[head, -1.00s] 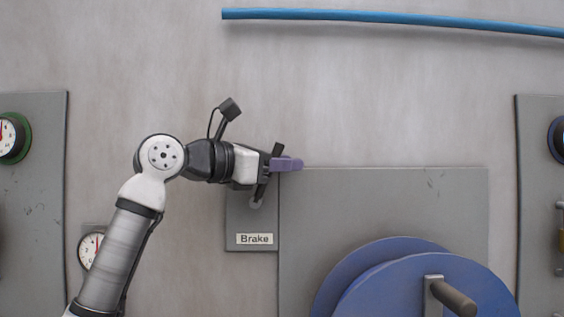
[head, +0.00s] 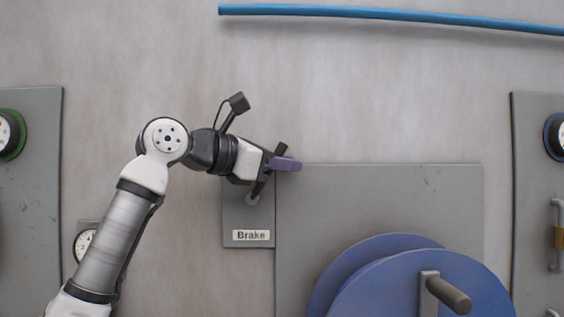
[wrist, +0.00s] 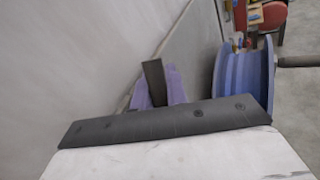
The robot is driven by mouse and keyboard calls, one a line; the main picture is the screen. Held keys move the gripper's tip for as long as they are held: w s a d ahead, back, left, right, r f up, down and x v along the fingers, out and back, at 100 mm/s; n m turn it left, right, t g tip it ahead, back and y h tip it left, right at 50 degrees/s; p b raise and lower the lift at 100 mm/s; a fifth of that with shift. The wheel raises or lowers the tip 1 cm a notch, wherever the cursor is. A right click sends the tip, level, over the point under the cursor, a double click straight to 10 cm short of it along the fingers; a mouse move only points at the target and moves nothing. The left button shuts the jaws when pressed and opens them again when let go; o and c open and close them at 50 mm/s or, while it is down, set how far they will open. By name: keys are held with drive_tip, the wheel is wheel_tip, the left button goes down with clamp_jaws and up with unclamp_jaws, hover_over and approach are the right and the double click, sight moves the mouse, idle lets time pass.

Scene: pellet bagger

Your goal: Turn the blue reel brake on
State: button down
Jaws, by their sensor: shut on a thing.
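The brake lever's purple handle (head: 287,164) points right, just over the top left corner of the large grey reel panel. The brake's grey plate (head: 233,228), labelled "Brake", is on the wall below it, and the lever's lower part is largely hidden by my gripper. My gripper (head: 271,167) reaches in from the left, tilted slightly down, and is shut on the handle. In the wrist view the purple handle (wrist: 172,84) shows beside and behind a dark finger. The blue reel (head: 390,288) with its grey crank sits at lower right and also shows in the wrist view (wrist: 236,82).
A blue pipe (head: 390,18) runs along the wall above. Grey panels with gauges stand at the left (head: 30,220) and right (head: 530,220). A small gauge (head: 84,242) is behind my arm.

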drive_tip(key=c, duration=1.4)
unclamp_jaws()
drive_tip(key=b+v, duration=0.3)
drive_tip(key=v, duration=1.1)
drive_tip(key=shift+d+f, duration=0.1)
drive_tip(key=shift+f, duration=0.05)
